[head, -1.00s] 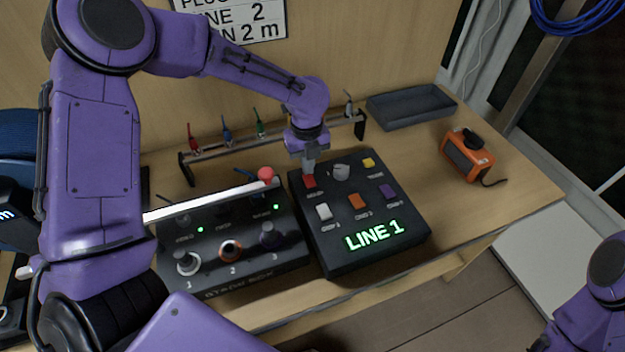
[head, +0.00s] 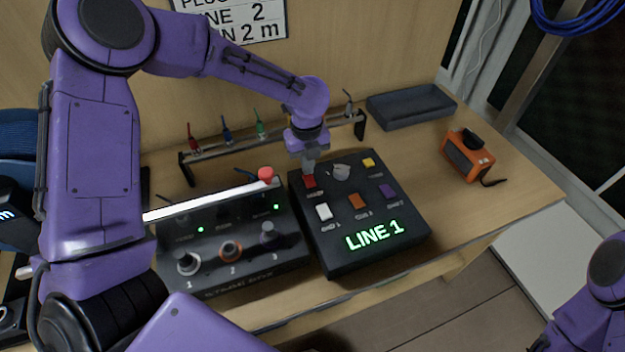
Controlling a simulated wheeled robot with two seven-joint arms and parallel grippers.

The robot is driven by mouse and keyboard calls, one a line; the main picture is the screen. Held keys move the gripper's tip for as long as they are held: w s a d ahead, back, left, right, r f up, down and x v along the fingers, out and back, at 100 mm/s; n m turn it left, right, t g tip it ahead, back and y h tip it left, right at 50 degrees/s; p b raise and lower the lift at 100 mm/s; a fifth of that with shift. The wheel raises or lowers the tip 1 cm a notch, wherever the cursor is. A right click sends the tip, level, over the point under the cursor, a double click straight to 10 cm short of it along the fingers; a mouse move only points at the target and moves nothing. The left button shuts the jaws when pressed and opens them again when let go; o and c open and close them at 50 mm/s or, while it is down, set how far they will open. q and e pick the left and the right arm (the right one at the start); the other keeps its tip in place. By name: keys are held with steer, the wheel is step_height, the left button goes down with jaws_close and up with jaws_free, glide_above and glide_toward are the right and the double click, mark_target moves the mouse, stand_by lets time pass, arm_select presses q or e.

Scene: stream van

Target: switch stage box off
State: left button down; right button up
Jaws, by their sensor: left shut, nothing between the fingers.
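The stage box (head: 240,285) is a dark panel at the left of the desk, with three numbered knobs, two lit green lamps and a red-topped lever (head: 266,175) at its back right corner. Beside it on the right is a dark console (head: 340,262) with a green "LINE 1" display and coloured buttons. My left gripper (head: 309,172) is shut and points down at the red button (head: 310,182) at the console's back left. I cannot tell whether the tips touch it. My right arm shows at the lower right edge; its gripper is out of view.
A rack (head: 205,152) with several coloured plugs stands behind the panels. A grey tray (head: 412,106) lies at the back right, and an orange device (head: 467,155) with a black knob sits at the right. The desk between console and orange device is clear.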

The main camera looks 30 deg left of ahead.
arm_select(q)
steer(key=shift+f+b, duration=0.4)
steer(key=shift+f, duration=0.6)
stand_by(0.3)
steer(key=shift+s, duration=0.1)
step_height(320, 180, up, 7)
steer(key=p, duration=0.8)
steer(key=shift+r, duration=0.1)
